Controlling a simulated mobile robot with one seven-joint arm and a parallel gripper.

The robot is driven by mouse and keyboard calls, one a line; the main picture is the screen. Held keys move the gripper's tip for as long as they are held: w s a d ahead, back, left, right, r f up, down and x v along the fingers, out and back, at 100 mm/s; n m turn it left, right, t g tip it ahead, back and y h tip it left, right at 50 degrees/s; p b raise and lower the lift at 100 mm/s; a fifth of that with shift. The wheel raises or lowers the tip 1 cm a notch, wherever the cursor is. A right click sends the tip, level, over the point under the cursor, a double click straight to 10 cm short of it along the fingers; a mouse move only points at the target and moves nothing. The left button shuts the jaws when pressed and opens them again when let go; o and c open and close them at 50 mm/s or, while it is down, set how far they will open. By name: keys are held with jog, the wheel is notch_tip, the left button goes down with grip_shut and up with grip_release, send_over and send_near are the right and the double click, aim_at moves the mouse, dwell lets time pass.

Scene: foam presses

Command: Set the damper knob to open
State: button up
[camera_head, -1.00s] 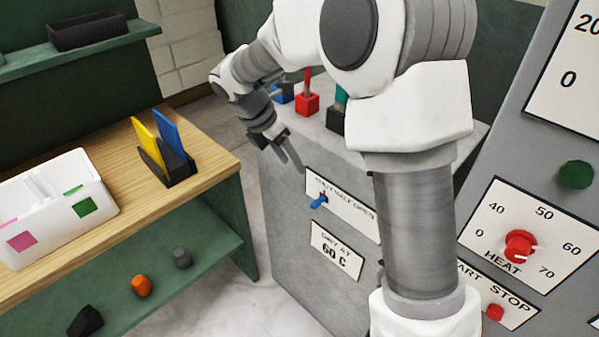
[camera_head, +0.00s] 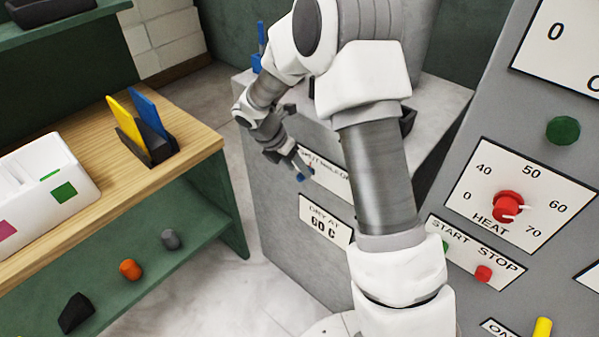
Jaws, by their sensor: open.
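The blue damper knob (camera_head: 300,177) is on the front of the grey cabinet, at the lower left of its label plate (camera_head: 326,170). Its pointer position is hard to make out, as my gripper partly covers it. The plate's words are partly hidden by my gripper and arm. My gripper (camera_head: 297,167) is open, with its fingers right at the knob. I cannot tell whether the fingers touch it or stand on both sides of it.
A "DRY AT 60 C" plate (camera_head: 325,219) is below the knob. At right, a grey panel carries a red heat knob (camera_head: 507,206), a red stop button (camera_head: 484,273) and a green button (camera_head: 562,130). A wooden-topped bench (camera_head: 200,150) stands at left, with floor between it and the cabinet.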

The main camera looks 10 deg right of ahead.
jog(key=shift+x, duration=1.1)
grip_shut()
dwell(0.7)
